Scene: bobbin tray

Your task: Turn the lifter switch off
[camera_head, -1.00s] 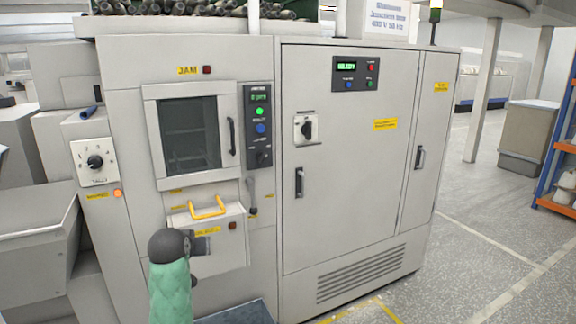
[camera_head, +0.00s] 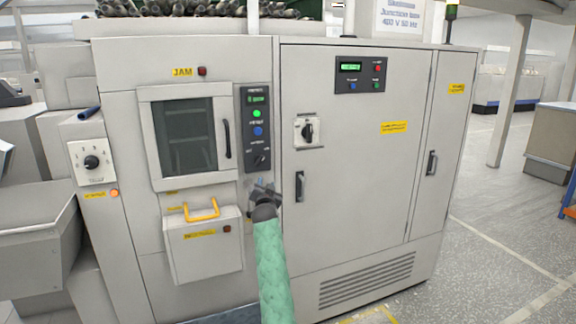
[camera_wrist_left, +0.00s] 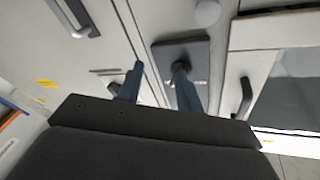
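The black control panel (camera_head: 255,108) stands beside the window door, with a green display, green and blue buttons and a small black rotary switch (camera_head: 262,158) at its lower end. I take this for the lifter switch; its label is too small to read. My left gripper (camera_head: 264,190) is just below the panel, in front of the machine. In the left wrist view the panel's end shows with the dark switch knob (camera_wrist_left: 181,67). The gripper's fingers (camera_wrist_left: 158,85) are apart, one overlapping the knob and the other off to its left. Contact cannot be told. My right gripper is out of view.
A window door (camera_head: 185,135) with a black handle is left of the panel. Below it is a box with a yellow handle (camera_head: 201,211). The tall cabinet (camera_head: 360,200) to the right has a rotary switch (camera_head: 307,131) and handles. Open floor (camera_head: 500,240) lies at right.

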